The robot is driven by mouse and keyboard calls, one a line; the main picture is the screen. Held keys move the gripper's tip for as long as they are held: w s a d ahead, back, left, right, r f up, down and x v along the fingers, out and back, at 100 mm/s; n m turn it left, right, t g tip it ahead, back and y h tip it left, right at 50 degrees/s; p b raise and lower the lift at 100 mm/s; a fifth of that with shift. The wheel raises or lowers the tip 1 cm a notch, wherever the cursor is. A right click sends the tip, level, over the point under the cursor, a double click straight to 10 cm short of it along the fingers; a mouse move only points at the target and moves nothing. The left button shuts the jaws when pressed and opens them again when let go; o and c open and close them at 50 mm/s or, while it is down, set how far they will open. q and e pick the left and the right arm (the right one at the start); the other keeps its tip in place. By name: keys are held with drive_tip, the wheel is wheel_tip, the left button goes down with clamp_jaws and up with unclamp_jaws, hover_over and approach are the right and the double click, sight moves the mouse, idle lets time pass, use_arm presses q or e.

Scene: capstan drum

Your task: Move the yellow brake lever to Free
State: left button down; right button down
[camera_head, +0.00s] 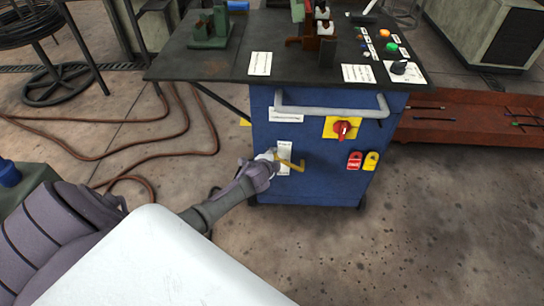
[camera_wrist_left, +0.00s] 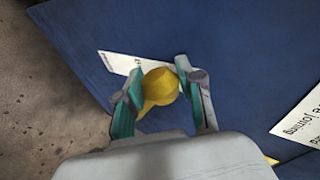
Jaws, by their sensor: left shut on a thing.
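The yellow brake lever (camera_head: 292,165) sticks out from the front of the blue cabinet (camera_head: 310,188), low and left of its middle, beside a white label plate (camera_head: 283,152). My left gripper (camera_head: 272,158) is at the lever, in front of the plate. In the left wrist view, the yellow lever's rounded end (camera_wrist_left: 160,84) sits between the two teal-padded fingers of my left gripper (camera_wrist_left: 160,95), which are shut on it. The label's writing is mostly hidden by the gripper, so the lever's marked position cannot be read. My right gripper is not in view.
A grey handrail (camera_head: 332,111) runs across the cabinet front above the lever. A red rotary switch on a yellow plate (camera_head: 342,128) and red and yellow tags (camera_head: 362,161) are to the right. Brown hoses (camera_head: 130,138) lie on the floor at left.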

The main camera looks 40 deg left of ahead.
use_arm(q)
drive_tip(key=shift+w+d+r, duration=0.1)
drive_tip(key=shift+r, duration=0.05)
drive_tip(key=c, duration=0.7)
unclamp_jaws()
drive_tip(key=shift+s, duration=0.3)
drive_tip(key=v, duration=1.1)
drive_tip(key=shift+s+d+r, duration=0.1)
drive_tip(key=shift+r, duration=0.1)
